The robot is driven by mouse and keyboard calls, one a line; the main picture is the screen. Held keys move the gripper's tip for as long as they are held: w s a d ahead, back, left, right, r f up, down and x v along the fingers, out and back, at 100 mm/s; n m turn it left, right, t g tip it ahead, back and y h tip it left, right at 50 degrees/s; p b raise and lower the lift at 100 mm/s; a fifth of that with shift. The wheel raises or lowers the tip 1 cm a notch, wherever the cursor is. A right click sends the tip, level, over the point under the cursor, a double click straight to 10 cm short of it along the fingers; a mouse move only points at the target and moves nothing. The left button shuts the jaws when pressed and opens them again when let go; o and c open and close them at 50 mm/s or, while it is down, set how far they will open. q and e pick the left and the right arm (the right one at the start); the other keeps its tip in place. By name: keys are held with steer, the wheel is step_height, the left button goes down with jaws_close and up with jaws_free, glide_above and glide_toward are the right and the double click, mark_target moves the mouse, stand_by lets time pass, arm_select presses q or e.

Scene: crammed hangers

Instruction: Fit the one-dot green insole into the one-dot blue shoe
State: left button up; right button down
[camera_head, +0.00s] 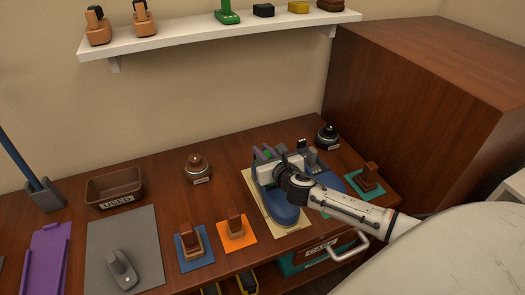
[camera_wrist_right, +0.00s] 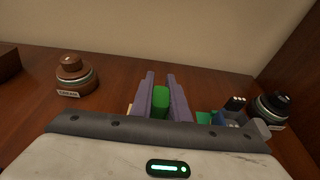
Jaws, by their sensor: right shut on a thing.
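The other blue shoe (camera_head: 331,182) is mostly hidden behind my arm. The dots on the shoes and insole cannot be made out. The insole's lower end is hidden. My left gripper is not in view.
Brown brushes stand on blue (camera_head: 193,262), orange (camera_head: 235,246) and teal (camera_head: 354,183) mats. A brown jar (camera_head: 197,170) and a black jar (camera_head: 327,137) stand behind. A tall wooden cabinet (camera_head: 420,90) bounds the right; a wall shelf (camera_head: 200,42) hangs above.

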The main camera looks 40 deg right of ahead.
arm_select(q)
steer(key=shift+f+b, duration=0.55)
steer(key=shift+b, duration=0.05)
arm_select(e)
steer(key=shift+f, duration=0.75)
steer(key=c, duration=1.6)
jaws_free()
steer(key=shift+f, duration=0.1)
arm_select(q)
steer(key=p, duration=0.2)
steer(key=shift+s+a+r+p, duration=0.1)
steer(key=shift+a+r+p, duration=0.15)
steer(key=shift+p, duration=0.1)
arm_select(e)
steer(key=v, duration=1)
steer(key=shift+s, duration=0.15)
